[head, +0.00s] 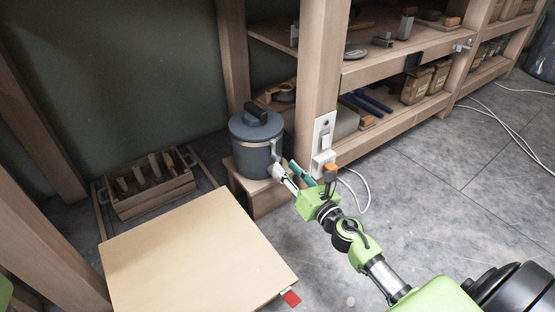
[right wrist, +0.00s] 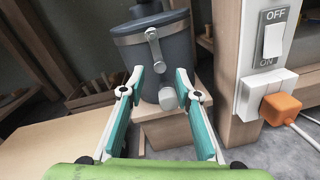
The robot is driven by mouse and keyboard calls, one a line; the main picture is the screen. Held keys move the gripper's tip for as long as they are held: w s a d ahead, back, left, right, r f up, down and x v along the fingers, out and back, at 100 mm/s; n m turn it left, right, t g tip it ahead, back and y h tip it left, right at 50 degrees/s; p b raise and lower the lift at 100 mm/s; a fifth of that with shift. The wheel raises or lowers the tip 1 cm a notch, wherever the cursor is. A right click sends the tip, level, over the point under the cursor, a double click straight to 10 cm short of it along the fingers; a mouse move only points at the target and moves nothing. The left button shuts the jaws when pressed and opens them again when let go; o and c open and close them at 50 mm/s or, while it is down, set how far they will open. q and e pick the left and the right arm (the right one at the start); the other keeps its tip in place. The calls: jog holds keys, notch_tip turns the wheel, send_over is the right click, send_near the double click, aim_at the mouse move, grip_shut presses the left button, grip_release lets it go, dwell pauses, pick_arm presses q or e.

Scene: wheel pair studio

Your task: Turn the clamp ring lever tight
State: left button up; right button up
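A dark grey-blue canister (head: 250,150) with a black-handled lid stands on a small wooden block (head: 262,195). A metal clamp ring (right wrist: 180,27) runs around its upper part in the right wrist view. The lever (right wrist: 156,48) hangs down from the ring, slightly slanted, with a pale rounded end. My right gripper (right wrist: 161,78) is open with its fingers spread in front of the canister. The lever's lower end shows between the fingertips, and no grip on it is visible. In the head view the right gripper (head: 284,172) partly hides the lever. My left gripper is not in view.
A wooden post with a white switch box (head: 324,135) and orange plug (head: 331,168) stands close right of the gripper. A pale board (head: 195,255) lies in front. A wooden crate (head: 150,187) sits left. Shelves (head: 395,60) fill the back right; cables cross the floor.

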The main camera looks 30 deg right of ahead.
aim_at(279, 159)
jog(key=shift+w+a+b, duration=0.15)
jog(key=shift+w+b, duration=0.2)
jog(key=shift+w, duration=2.6)
grip_shut()
